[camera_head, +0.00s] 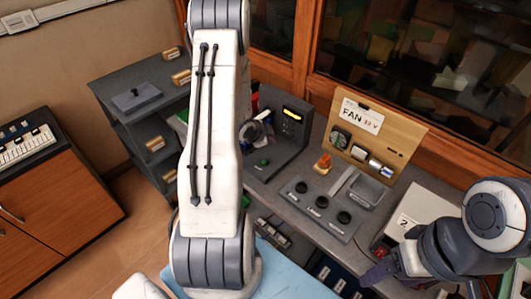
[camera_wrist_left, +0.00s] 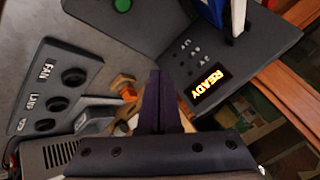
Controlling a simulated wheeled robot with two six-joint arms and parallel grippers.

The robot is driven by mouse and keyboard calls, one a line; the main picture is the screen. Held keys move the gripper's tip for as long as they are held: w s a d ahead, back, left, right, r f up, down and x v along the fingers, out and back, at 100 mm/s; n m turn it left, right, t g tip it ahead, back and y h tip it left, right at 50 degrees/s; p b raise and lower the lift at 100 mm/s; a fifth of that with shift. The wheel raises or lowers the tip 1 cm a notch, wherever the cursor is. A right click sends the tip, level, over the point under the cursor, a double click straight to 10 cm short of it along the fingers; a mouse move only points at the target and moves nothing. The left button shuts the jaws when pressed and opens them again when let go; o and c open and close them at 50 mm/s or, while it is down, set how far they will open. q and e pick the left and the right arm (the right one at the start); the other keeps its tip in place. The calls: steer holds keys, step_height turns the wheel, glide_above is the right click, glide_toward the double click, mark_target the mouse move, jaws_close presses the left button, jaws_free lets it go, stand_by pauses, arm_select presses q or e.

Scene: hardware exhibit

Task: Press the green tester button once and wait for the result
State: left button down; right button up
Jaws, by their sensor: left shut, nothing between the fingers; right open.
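The tester (camera_head: 283,143) is a dark grey unit on the bench, with a sloped back panel and a lit amber display. Its green button (camera_head: 263,162) is on the flat front part. In the head view my left arm hides much of the area. My right gripper (camera_head: 378,273) is open at the lower right, away from the tester.
A panel with several dark round sockets (camera_head: 320,208) and a grey tray (camera_head: 368,188) are right of the tester. A wooden FAN board (camera_head: 375,135) stands behind. An orange piece (camera_head: 323,162) is between them. A grey shelf unit (camera_head: 110,85) is at left.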

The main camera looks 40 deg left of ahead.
arm_select(q)
steer(key=a, duration=0.1)
steer(key=s+a, duration=0.1)
steer(key=a+t, duration=0.1)
steer(key=shift+s+a+f, duration=0.1)
steer(key=shift+s+f, duration=0.2)
steer(key=shift+f, duration=0.1)
arm_select(e)
steer(key=shift+r, duration=0.6)
arm_select(q)
steer(key=shift+f, duration=0.15)
arm_select(e)
steer(key=shift+f, duration=0.1)
arm_select(q)
steer(key=b, duration=0.5)
glide_above(262, 164)
step_height(262, 164, down, 7)
steer(key=shift+f, duration=0.1)
steer(key=shift+f+b, duration=0.7)
arm_select(e)
step_height(262, 164, down, 7)
arm_select(q)
steer(key=shift+f+b, duration=0.4)
arm_select(e)
steer(key=shift+f, duration=0.25)
